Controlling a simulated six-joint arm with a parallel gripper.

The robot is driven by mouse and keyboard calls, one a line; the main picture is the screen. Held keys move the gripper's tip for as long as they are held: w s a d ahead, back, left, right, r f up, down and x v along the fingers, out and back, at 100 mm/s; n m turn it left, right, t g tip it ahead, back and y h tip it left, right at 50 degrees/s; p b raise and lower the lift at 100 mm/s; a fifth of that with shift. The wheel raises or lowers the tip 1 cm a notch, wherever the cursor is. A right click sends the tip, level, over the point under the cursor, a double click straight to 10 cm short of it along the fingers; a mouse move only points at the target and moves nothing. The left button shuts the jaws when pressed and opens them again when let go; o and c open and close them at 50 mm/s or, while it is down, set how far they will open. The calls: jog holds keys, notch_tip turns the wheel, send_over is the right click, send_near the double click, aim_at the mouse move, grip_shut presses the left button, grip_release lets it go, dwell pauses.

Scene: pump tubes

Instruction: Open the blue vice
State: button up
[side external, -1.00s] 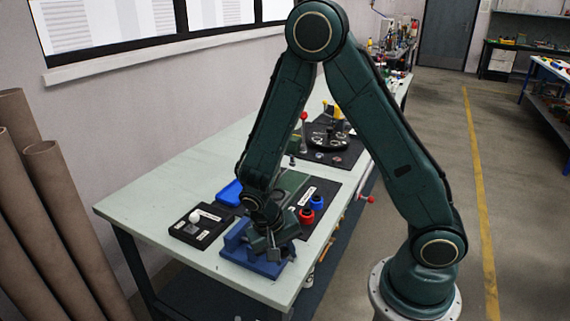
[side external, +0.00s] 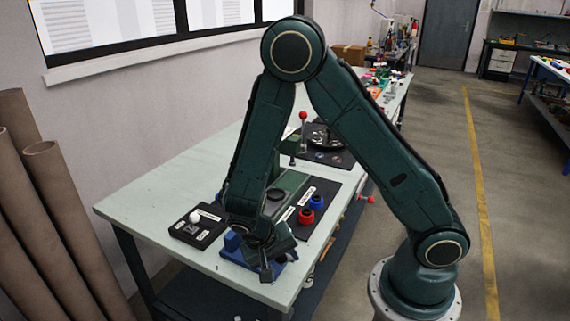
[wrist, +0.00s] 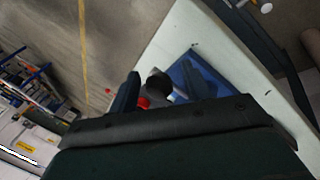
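The blue vice (side external: 233,244) sits at the near end of the pale green workbench, partly hidden by my gripper (side external: 266,268). The gripper is low at the vice's front side, by the bench edge. In the wrist view, my gripper's two fingers (wrist: 163,88) are apart. Part of the blue vice (wrist: 183,68) lies beyond them. A grey rod and a round black knob (wrist: 158,84) show between the fingers, beside the vice. Whether the fingers touch the knob or rod cannot be told.
A black tray (side external: 190,232) with a white part lies left of the vice. Red and blue rings (side external: 307,215) stand on a black mat behind it. A red-topped lever (side external: 303,116) rises farther back. The bench's left part (side external: 150,195) is clear.

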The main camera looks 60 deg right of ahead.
jog(key=shift+r, duration=0.1)
jog(key=v, duration=1.3)
jog(key=shift+a+r, duration=0.2)
jog(key=shift+r, duration=0.1)
jog(key=shift+d+r, duration=0.1)
jog(key=s+d+r+n+t+y, duration=0.2)
jog(key=s+d+r+n+t, duration=0.1)
jog(key=s+r, duration=0.3)
jog(key=s+d+r+n+t+y, duration=0.2)
jog(key=s+d+r+n+t, duration=0.1)
jog(key=s+r, duration=0.4)
jog(key=shift+r+n+t+y, duration=0.4)
jog(key=shift+r+n+t, duration=0.3)
jog(key=shift+r+n, duration=0.6)
